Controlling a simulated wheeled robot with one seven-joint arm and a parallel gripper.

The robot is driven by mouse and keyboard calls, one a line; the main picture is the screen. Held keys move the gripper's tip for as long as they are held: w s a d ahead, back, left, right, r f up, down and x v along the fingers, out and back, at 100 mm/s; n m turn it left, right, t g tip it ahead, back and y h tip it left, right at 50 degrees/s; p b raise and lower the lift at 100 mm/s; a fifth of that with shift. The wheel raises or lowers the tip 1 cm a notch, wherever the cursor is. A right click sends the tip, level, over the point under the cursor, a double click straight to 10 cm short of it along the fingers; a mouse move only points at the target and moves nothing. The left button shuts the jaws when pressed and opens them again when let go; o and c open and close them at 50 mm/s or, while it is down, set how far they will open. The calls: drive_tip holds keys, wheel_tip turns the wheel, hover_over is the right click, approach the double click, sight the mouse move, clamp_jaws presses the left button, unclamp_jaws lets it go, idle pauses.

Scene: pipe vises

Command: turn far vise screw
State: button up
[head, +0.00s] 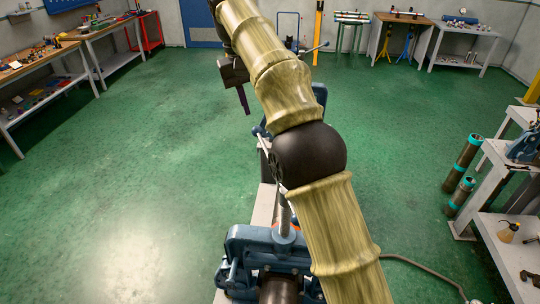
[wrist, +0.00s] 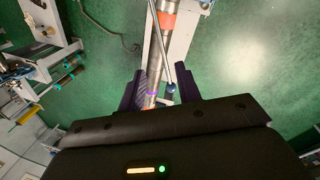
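The far vise (head: 320,94) is blue and mostly hidden behind my arm in the head view. A thin bar with a dark rounded end (head: 321,46) shows above it, to the right of my arm. The vise's screw is hidden there. My gripper (head: 244,98) hangs left of the far vise, its dark purple fingers pointing down. In the wrist view my gripper (wrist: 162,85) is open, its two fingers well apart. A thin metal bar (wrist: 167,62) with a dark ball end shows between them, beside a pipe; I cannot tell contact or depth.
The near blue vise (head: 262,245) grips a pipe at the bottom of the head view. A bench with dark pipes (head: 462,165) beside it stands at right. Worktables (head: 40,62) line the left wall. The green floor (head: 120,160) at left is clear.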

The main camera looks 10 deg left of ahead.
drive_tip(key=d+f+b, duration=0.1)
drive_tip(key=f+b, duration=0.1)
drive_tip(key=f, duration=0.3)
drive_tip(key=w+d+f+b, duration=0.1)
drive_tip(key=f+b, duration=0.1)
drive_tip(key=f, duration=0.4)
drive_tip(key=d+f+b, duration=0.1)
drive_tip(key=f+b, duration=0.1)
drive_tip(key=f, duration=0.4)
drive_tip(key=shift+w, duration=0.25)
clamp_jaws()
